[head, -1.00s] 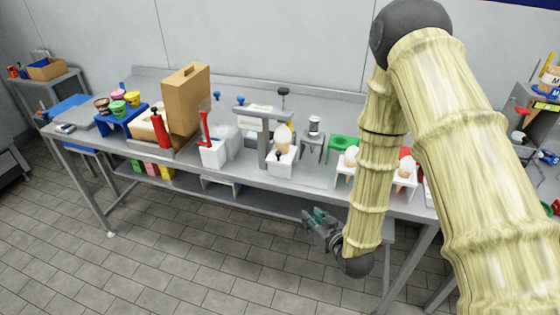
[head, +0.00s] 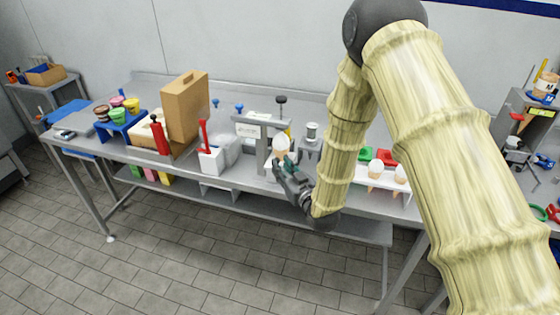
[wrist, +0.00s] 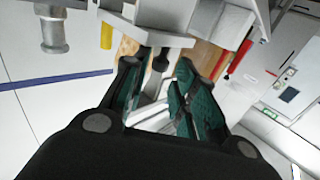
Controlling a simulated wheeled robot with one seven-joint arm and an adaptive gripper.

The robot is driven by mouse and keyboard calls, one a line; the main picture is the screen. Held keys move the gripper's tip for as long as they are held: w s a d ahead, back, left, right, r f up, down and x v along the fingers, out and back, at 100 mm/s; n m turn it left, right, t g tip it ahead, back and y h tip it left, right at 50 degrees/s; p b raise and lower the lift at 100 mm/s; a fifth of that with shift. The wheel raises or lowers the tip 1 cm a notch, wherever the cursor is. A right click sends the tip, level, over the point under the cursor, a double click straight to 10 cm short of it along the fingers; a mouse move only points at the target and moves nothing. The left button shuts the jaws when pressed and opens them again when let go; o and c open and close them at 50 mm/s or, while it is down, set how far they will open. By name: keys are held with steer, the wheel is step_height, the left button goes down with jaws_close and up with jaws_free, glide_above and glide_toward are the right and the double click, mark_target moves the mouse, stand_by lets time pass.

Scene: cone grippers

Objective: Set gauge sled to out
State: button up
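The grey gauge stand (head: 262,130) stands on the workbench in the head view. A white block, which looks like the gauge sled (head: 268,172), sits at its foot with an ice-cream cone (head: 281,144) upright above it. My gripper (head: 284,166) is in front of the block and hides much of it. In the wrist view, my gripper (wrist: 157,70) is open, with teal finger pads spread. A dark knob (wrist: 160,60) on a short stem projects from the pale block (wrist: 150,38) into the gap between the fingertips. I cannot tell whether either finger touches it.
To the left stand a white holder (head: 212,160) with a red handle and a tall brown box (head: 185,108). To the right are a grey stand with a metal cylinder (head: 311,132) and a white cone holder (head: 382,180). The floor before the bench is clear.

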steer(key=shift+x, duration=1.1)
